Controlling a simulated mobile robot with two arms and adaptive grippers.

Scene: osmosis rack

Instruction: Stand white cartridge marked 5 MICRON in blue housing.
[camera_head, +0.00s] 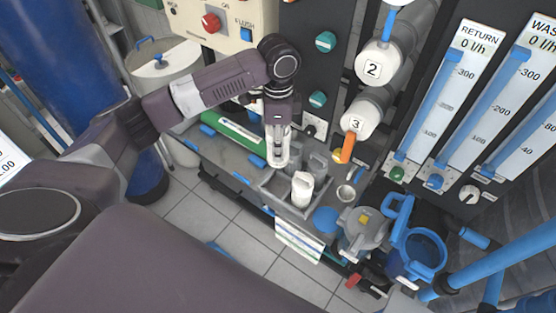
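My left gripper (278,150) comes in from the left and points down above the grey tray. Pale and silver parts show between and around its fingers; I cannot tell whether it holds anything. A white cartridge (301,190) stands upright in the tray, just right of and below the gripper, apart from it in the picture. Its marking is too small to read. The open blue housing (418,252) is at the lower right, its round mouth facing up and appearing empty. My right gripper is not in view.
The grey tray (268,186) also holds grey cylinders (317,163). A grey fitting (362,230) and a blue disc (326,220) lie between tray and housing. Blue pipes (515,253) and flow meters (440,105) crowd the right.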

